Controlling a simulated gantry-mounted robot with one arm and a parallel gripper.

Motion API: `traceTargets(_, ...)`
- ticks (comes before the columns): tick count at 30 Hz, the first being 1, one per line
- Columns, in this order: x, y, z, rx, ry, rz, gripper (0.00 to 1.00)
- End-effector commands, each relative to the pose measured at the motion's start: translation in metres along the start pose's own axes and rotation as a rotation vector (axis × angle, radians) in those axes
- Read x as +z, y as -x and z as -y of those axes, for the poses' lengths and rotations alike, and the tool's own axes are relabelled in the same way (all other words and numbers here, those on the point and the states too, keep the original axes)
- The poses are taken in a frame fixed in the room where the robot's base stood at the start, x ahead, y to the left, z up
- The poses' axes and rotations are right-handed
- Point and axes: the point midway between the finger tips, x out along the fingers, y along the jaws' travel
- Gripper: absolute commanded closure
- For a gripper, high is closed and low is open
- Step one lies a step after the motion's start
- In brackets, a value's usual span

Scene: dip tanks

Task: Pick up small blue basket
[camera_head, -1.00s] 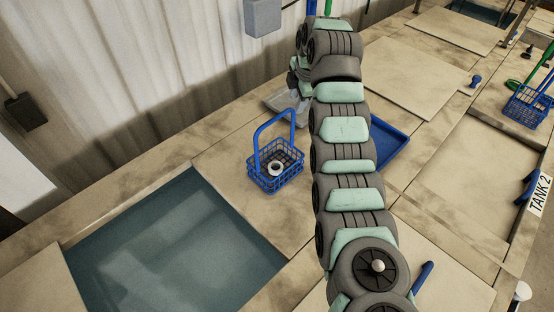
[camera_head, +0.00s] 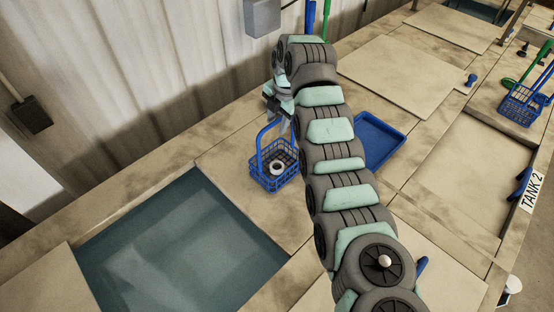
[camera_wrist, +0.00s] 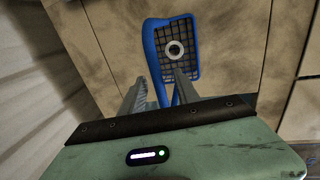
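The small blue basket (camera_head: 273,183), a wire-mesh basket with a tall arched handle, stands upright on the bench beside the open tank. A round pale ring-like part (camera_head: 276,167) lies in it. The basket (camera_wrist: 189,68) also shows in the wrist view, beyond my fingers, with its handle rising toward the camera. My gripper (camera_head: 278,108) is above the basket, close to the top of the handle. In the wrist view my gripper (camera_wrist: 160,88) has its two fingers apart, with the handle's near part appearing between them. Whether a finger touches it cannot be told.
An open tank of dark water (camera_head: 180,245) lies at the front left. A blue tray (camera_head: 378,140) is right of my arm. Another blue basket (camera_head: 523,105) stands at the far right near the TANK 2 label (camera_head: 534,192). A wall runs along the back left.

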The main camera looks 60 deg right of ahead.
Motion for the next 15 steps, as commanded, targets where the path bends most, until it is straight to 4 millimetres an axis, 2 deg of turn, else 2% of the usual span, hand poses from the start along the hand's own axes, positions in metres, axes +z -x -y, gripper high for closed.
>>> traceTargets(6,-0.003,-0.026,0.001,-0.006,0.000,-0.005,0.62)
traceTargets(13,-0.002,-0.030,0.000,-0.001,0.001,0.000,0.62)
traceTargets(15,-0.002,-0.030,0.000,-0.001,0.001,0.000,0.66)
